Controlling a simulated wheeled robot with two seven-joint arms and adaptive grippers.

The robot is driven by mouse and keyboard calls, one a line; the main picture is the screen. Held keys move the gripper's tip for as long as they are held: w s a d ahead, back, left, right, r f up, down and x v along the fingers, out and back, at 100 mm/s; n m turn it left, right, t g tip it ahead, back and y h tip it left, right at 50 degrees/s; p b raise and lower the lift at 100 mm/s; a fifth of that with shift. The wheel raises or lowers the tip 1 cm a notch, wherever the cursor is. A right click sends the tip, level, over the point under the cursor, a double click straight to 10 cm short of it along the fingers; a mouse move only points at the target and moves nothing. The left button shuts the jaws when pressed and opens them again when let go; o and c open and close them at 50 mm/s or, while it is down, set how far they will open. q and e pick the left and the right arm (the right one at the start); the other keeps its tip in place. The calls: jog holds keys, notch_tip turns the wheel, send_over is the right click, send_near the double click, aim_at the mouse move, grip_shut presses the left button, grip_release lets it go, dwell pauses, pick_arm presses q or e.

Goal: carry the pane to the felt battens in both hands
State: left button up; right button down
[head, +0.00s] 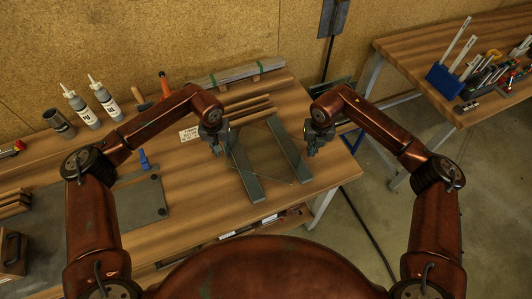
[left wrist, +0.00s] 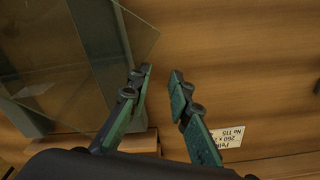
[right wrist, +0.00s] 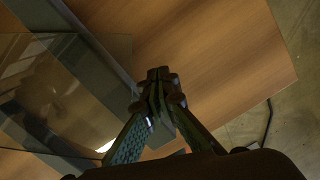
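The clear glass pane (left wrist: 75,60) lies across the two grey-green felt battens; it is faint in the head view and also shows in the right wrist view (right wrist: 65,85). The left batten (head: 253,188) and right batten (head: 292,152) lie slanted on the bench. My left gripper (head: 218,146) is just left of the left batten; its fingers (left wrist: 158,73) are apart and empty, beside the pane. My right gripper (head: 315,143) is right of the right batten; its fingertips (right wrist: 158,76) are together, beside the pane's edge, with no glass visible between them.
A paper label (head: 189,133) lies left of the battens. Wooden strips (head: 247,106) and a bundle of grey bars (head: 236,75) lie behind. Bottles (head: 106,102) stand at the back left. A dark mat (head: 140,205) lies left; the bench right of the battens is clear.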

pick_arm(q)
jog(key=shift+s, duration=0.1)
pick_arm(e)
jog(key=c, duration=2.3)
grip_release()
jog(key=shift+s, duration=0.1)
jog(key=shift+o, duration=0.2)
pick_arm(q)
jog(key=shift+a+r, duration=0.1)
jog(key=shift+r, duration=0.05)
pick_arm(e)
jog(key=shift+r, duration=0.2)
pick_arm(q)
notch_tip(320, 180, up, 12)
jog(key=shift+s, duration=0.4)
pick_arm(e)
notch_tip(320, 180, up, 12)
jog(key=shift+s+f, duration=0.15)
jog(key=shift+s, duration=0.25)
